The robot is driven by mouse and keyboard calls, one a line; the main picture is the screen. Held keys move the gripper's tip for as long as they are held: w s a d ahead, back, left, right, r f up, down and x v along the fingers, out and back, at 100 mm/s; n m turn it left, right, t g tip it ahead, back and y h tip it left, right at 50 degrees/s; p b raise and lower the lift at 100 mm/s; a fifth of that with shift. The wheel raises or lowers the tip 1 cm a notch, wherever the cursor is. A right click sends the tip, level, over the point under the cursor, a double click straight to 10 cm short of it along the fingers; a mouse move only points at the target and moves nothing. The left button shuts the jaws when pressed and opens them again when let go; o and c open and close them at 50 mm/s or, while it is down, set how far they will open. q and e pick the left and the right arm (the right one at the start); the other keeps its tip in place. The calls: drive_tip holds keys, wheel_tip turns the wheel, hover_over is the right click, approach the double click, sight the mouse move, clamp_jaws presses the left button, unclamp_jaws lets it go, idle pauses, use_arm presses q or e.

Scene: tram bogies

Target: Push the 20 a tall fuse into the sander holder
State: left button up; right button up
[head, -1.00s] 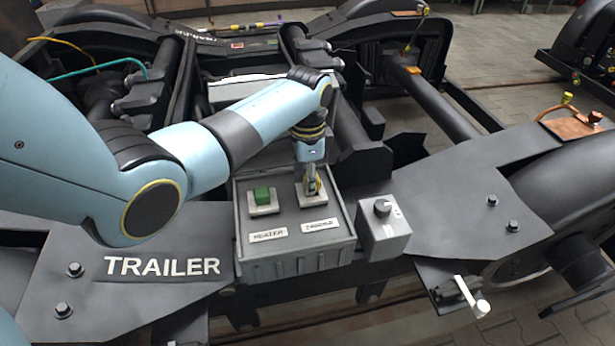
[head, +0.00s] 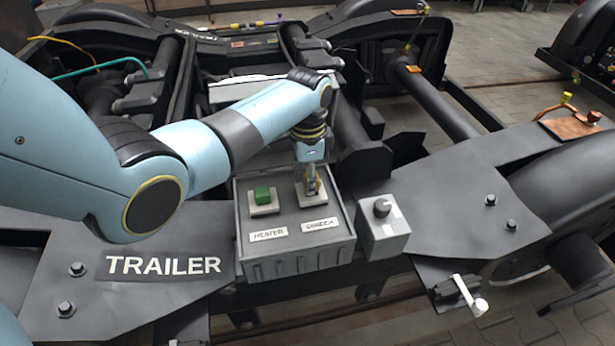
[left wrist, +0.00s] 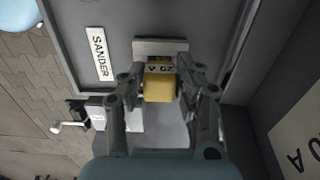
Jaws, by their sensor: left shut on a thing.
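The yellow 20 A fuse (left wrist: 159,85) is between the fingers of my left gripper (left wrist: 160,92) in the left wrist view. My left gripper is shut on it, and it also shows from above in the head view (head: 312,188). The fuse is at the sander holder (left wrist: 160,47), a pale block beside the SANDER label (head: 320,224). The label also shows in the left wrist view (left wrist: 100,54). The fingers hide the lower part of the fuse, so I cannot tell how deep it sits. My right gripper is not in view.
A green fuse (head: 262,194) stands in the holder above the HEATER label (head: 269,234). Both holders are in a grey box (head: 295,268) on the trailer bogie. A grey knob box (head: 382,230) stands to its right, and a white-handled lever (head: 468,292) is further right.

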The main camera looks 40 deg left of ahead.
use_arm(q)
drive_tip(key=shift+f, duration=0.5)
drive_tip(key=o, duration=1.1)
drive_tip(key=shift+r, duration=0.1)
wheel_tip(320, 180, up, 12)
drive_tip(key=shift+f, duration=0.1)
